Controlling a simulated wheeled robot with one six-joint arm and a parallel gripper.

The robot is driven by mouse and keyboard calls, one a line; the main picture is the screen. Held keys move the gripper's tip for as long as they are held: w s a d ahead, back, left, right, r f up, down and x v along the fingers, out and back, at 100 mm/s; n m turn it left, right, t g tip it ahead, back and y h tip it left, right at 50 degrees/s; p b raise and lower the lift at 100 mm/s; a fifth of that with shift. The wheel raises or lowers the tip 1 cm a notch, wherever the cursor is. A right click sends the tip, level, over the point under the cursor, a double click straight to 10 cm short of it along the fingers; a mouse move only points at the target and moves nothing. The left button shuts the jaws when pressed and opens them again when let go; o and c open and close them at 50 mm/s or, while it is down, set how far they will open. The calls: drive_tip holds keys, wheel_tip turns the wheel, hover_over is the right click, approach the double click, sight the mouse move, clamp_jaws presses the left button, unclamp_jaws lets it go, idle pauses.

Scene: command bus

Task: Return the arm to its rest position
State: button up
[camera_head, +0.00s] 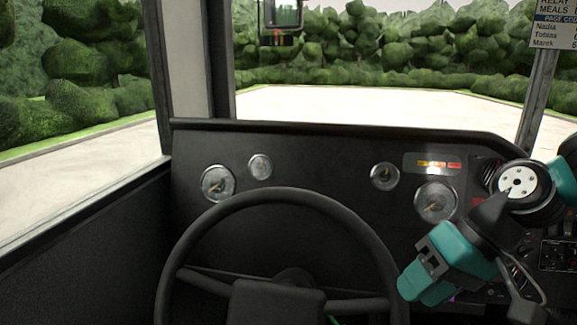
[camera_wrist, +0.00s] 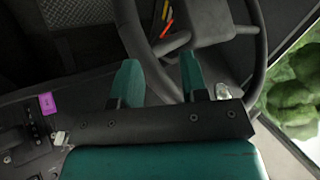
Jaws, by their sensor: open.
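My gripper (camera_wrist: 160,80) shows in the wrist view with its two teal fingers spread apart and nothing between them. In the head view my gripper (camera_head: 418,285) is at the lower right, beside the right side of the steering wheel rim. My arm, teal and black, comes in from the right edge, in front of the dashboard's right part. In the wrist view the steering wheel (camera_wrist: 140,50) lies beyond the fingertips. I cannot tell from these views how far the fingers are from the rim.
The steering wheel (camera_head: 275,195) fills the lower middle, before the black dashboard (camera_head: 320,160) with several round gauges. Switch panels (camera_head: 557,255) lie at the right, partly behind my arm. In the wrist view a purple label (camera_wrist: 47,103) sits on the panel. A mirror (camera_head: 282,14) hangs above.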

drive_tip(key=s+a+r+n+g+h, duration=0.1)
drive_tip(key=s+a+r+n+h, duration=0.15)
drive_tip(key=s+a+n, duration=0.5)
wheel_tip(320, 180, up, 17)
drive_tip(key=s+d+m+p, duration=0.1)
drive_tip(key=s+m+p, duration=0.1)
drive_tip(key=p, duration=1.4)
drive_tip(key=shift+d, duration=0.15)
